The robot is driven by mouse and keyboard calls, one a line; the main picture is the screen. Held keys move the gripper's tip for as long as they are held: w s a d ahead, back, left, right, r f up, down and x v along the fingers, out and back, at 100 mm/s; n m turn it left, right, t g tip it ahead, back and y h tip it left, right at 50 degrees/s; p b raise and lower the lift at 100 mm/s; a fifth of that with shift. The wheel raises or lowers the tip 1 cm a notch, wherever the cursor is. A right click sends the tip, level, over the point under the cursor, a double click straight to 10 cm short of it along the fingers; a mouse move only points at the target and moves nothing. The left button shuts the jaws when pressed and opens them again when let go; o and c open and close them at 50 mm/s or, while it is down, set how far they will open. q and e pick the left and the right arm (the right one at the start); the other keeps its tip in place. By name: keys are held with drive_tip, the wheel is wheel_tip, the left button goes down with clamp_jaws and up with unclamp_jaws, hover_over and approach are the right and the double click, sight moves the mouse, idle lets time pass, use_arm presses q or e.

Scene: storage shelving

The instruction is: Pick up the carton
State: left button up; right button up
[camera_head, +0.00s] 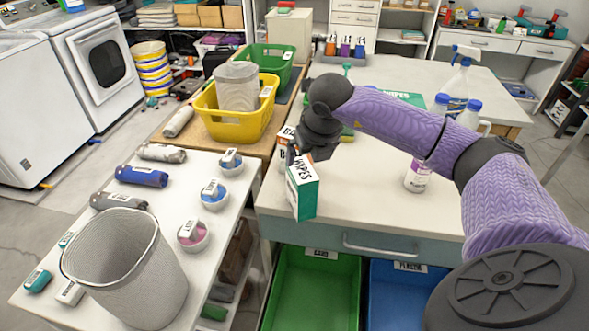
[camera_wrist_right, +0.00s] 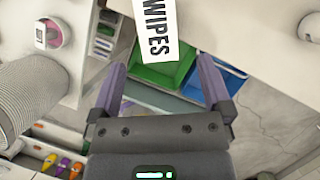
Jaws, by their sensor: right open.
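A white and green carton (camera_head: 302,187) marked WIPES stands at the front left of the worktop, near its edge. In the right wrist view its white lettered top (camera_wrist_right: 157,28) shows at the upper middle, in line with the gap between the fingertips. My right gripper (camera_wrist_right: 160,72) is open, with its purple fingers apart and nothing between them. In the head view the dark right wrist is above and behind the carton, and hides the fingers. A second carton (camera_head: 284,146) lettered BA stands partly hidden behind. My left gripper is not in view.
A green bin (camera_head: 312,292) and a blue bin (camera_head: 397,293) sit below the worktop. A spray bottle (camera_head: 458,85) and a white bottle (camera_head: 417,176) stand on the worktop.

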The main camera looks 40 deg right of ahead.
sight(303, 171)
drive_tip(key=b+x, duration=0.2)
drive_tip(key=x, duration=0.7)
drive_tip(key=shift+w+f, duration=0.1)
drive_tip(key=shift+f, duration=0.1)
drive_tip(key=shift+a, duration=0.1)
drive_tip(key=shift+c, duration=0.4)
drive_tip(key=c, duration=1)
drive_tip(key=shift+r, duration=0.15)
drive_tip(key=shift+c, duration=0.2)
